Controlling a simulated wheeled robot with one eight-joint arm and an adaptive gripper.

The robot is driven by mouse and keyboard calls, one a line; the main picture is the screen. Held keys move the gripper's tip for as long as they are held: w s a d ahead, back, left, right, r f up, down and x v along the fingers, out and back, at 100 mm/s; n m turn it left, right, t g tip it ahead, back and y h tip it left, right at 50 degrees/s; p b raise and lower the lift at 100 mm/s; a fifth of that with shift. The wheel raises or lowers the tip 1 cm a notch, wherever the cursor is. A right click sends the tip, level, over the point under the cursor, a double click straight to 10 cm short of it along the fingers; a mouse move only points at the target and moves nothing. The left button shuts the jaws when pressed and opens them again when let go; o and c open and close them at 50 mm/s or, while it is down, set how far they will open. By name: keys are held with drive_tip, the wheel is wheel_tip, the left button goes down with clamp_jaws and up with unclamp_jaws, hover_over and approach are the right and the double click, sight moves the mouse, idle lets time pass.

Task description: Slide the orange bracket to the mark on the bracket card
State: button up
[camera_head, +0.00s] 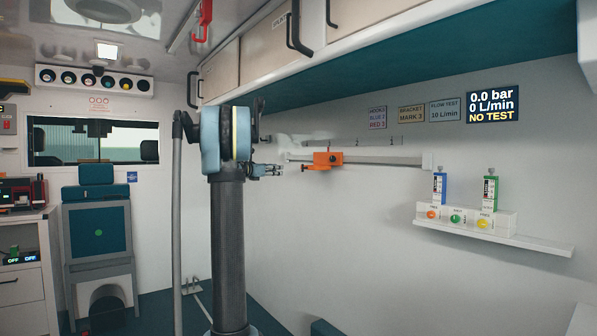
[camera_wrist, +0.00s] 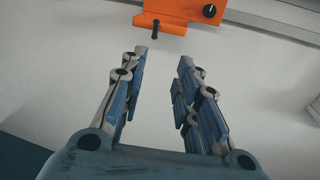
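The orange bracket (camera_head: 322,160) sits on a pale horizontal wall rail (camera_head: 385,160), toward the rail's left part. In the wrist view the bracket (camera_wrist: 185,8) is at the top, with a dark knob on its right and a dark peg pointing down from its lower edge. My gripper (camera_head: 282,170) is left of the bracket in the head view, apart from it. In the wrist view my gripper (camera_wrist: 160,62) has its fingers spread with nothing between them, and the bracket lies beyond the tips. The bracket card (camera_head: 411,114) on the wall reads "BRACKET MARK 3".
A white shelf (camera_head: 490,236) with blue and green flowmeters and coloured knobs juts out at the right. Cards and a display (camera_head: 481,107) reading "NO TEST" hang above the rail. Overhead cupboards (camera_head: 270,45) are above. The wall below the rail is clear.

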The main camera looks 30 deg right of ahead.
drive_tip(key=w+d, duration=0.3)
drive_tip(key=d, duration=0.6)
drive_tip(key=w+d+n, duration=0.1)
drive_tip(key=w+d, duration=0.2)
drive_tip(key=d, duration=0.6)
drive_tip(key=shift+w+r+h, duration=0.15)
drive_tip(key=shift+r+h, duration=0.15)
drive_tip(key=shift+r, duration=0.1)
clamp_jaws()
